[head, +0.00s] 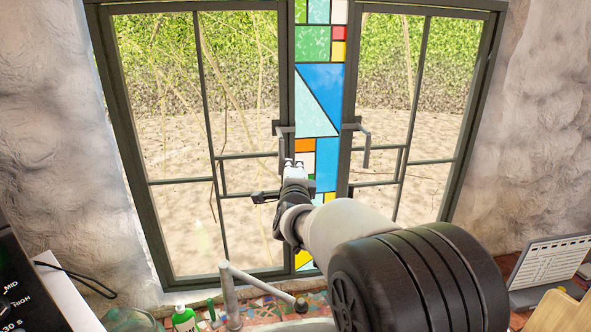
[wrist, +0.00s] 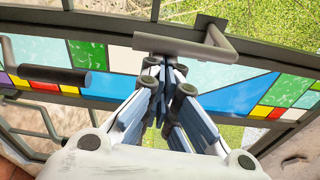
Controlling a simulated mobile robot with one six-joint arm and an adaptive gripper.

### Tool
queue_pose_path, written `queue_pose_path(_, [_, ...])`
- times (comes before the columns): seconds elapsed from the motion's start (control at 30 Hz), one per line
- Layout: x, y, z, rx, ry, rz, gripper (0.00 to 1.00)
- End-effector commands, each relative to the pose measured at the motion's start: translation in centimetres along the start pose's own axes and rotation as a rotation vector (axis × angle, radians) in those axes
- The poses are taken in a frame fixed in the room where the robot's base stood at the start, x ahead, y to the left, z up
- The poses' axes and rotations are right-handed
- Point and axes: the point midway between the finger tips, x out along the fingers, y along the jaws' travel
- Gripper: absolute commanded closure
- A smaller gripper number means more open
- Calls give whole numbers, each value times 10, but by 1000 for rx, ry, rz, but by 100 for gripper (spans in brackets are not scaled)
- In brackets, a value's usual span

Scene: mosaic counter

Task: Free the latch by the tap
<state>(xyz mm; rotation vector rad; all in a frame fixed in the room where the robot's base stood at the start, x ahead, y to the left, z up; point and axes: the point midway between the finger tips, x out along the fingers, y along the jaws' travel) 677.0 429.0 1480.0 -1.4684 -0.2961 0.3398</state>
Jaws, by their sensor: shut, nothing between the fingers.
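The latch (head: 283,145) on the left casement is a grey bent handle, with its long arm hanging down in the head view. In the wrist view the latch (wrist: 185,45) crosses just beyond my fingertips. My gripper (head: 294,164) is shut and empty, close below the latch's lower end. In the wrist view my gripper (wrist: 166,65) has its fingers together at the handle; I cannot tell whether they touch it. The tap (head: 228,293) is a grey pipe with a bent spout, standing below the left casement.
A similar latch (head: 364,145) hangs on the right casement, beyond the stained-glass strip (head: 318,95). A green bottle (head: 184,318) stands left of the tap. A dark appliance (head: 15,290) fills the lower left corner. A calendar-like stand (head: 550,265) is at right.

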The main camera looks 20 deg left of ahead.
Motion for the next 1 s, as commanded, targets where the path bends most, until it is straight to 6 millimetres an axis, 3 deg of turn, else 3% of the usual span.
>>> queue_pose_path(0.43, [-2,8,12,154,-3,19,100])
queue_pose_path(1.0, [-7,7,51,677,-3,95,100])
